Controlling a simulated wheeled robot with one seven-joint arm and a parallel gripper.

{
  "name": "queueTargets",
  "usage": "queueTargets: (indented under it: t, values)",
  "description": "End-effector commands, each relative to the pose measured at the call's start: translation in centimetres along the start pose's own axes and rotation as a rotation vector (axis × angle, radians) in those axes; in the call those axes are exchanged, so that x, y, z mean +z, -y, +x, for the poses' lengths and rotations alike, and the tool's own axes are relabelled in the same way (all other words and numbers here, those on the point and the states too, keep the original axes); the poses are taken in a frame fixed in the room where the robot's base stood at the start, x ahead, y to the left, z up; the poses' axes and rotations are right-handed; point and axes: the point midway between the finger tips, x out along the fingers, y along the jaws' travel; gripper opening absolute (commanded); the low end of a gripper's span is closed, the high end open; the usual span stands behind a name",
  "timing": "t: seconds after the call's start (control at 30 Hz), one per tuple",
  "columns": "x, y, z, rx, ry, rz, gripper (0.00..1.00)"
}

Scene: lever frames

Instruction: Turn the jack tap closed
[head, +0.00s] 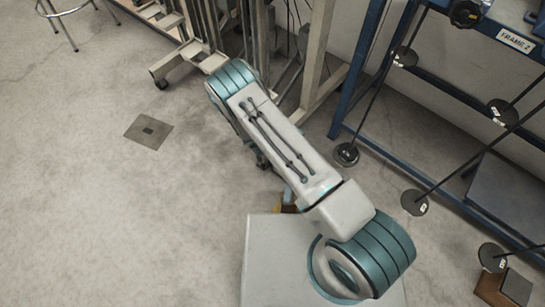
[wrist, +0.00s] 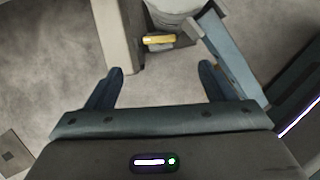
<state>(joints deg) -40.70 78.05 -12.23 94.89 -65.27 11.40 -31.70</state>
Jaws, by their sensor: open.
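My gripper (wrist: 158,82) shows in the wrist view with its two dark fingers spread wide. It is open, with nothing between the fingertips but grey floor behind them. I cannot make out a jack tap for sure in either view. A black knob (head: 466,13) sits on the blue frame at the top right of the head view, well away from my arm; I cannot tell whether it is the tap.
A blue frame (head: 400,162) labelled "FRAME 2" stands at the right, with thin rods carrying black discs (head: 415,202). A pale wheeled rack (head: 185,60) stands at the back. A stool (head: 65,15) is at the far left. The floor (head: 70,210) at the left is clear.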

Motion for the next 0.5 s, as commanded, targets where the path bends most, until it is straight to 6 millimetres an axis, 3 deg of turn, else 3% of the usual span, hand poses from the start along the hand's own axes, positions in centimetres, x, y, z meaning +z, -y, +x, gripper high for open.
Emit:
queueTargets:
  t: [0.3, 0.5]
  values:
    - [-0.4, 0.0, 7.0, 0.000, 0.000, -0.003, 0.76]
    - [-0.5, -0.1, 10.3, 0.002, -0.001, -0.003, 0.76]
